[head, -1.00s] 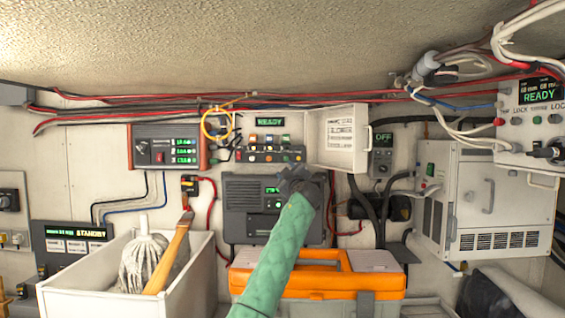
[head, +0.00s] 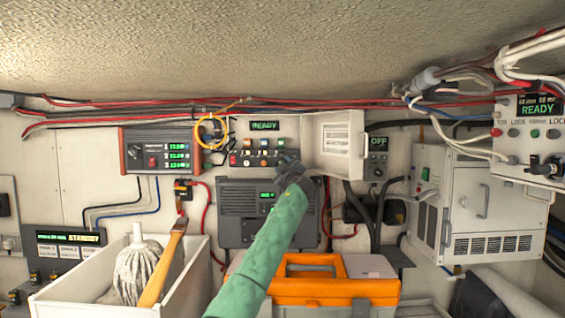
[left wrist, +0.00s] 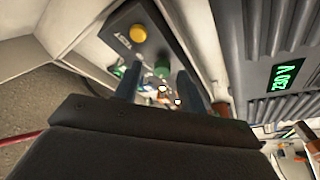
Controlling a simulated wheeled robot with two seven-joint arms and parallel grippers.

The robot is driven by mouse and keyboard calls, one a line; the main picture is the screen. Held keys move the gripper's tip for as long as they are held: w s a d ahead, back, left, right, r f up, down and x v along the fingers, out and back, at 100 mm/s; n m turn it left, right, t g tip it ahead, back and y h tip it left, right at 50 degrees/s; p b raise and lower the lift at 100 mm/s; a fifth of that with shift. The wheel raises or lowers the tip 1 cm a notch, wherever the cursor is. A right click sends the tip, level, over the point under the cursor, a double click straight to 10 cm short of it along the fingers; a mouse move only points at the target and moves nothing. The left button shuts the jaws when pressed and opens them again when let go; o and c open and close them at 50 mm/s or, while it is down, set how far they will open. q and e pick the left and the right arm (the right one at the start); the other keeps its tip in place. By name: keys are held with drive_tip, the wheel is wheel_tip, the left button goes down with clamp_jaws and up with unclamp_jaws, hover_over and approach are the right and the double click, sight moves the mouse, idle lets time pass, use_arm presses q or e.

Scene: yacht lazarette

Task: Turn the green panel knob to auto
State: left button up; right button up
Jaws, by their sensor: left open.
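A control panel (head: 233,160) with a green READY display above it carries small coloured knobs and switches on the back wall. In the left wrist view a dark panel holds a yellow knob (left wrist: 137,33) and a green knob (left wrist: 162,68). My left gripper (head: 288,166) is at the lower right of the panel in the head view, its green-sleeved arm rising from below. Its fingers (left wrist: 160,88) are apart, with the green knob showing between and beyond them; contact cannot be told. The knob's setting is not legible. My right gripper is not in view.
A white cover (head: 340,146) stands open right of the panel. A grey unit (head: 235,205) sits below. An orange toolbox (head: 335,292) and a white bin (head: 95,300) with a mop stand in front. A box with an OFF display (head: 377,143) is right of the cover.

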use_arm(q)
drive_tip(key=shift+w+a+f, duration=0.15)
drive_tip(key=shift+w, duration=0.4)
drive_tip(key=shift+s, duration=0.15)
drive_tip(key=shift+c, duration=1.3)
clamp_jaws()
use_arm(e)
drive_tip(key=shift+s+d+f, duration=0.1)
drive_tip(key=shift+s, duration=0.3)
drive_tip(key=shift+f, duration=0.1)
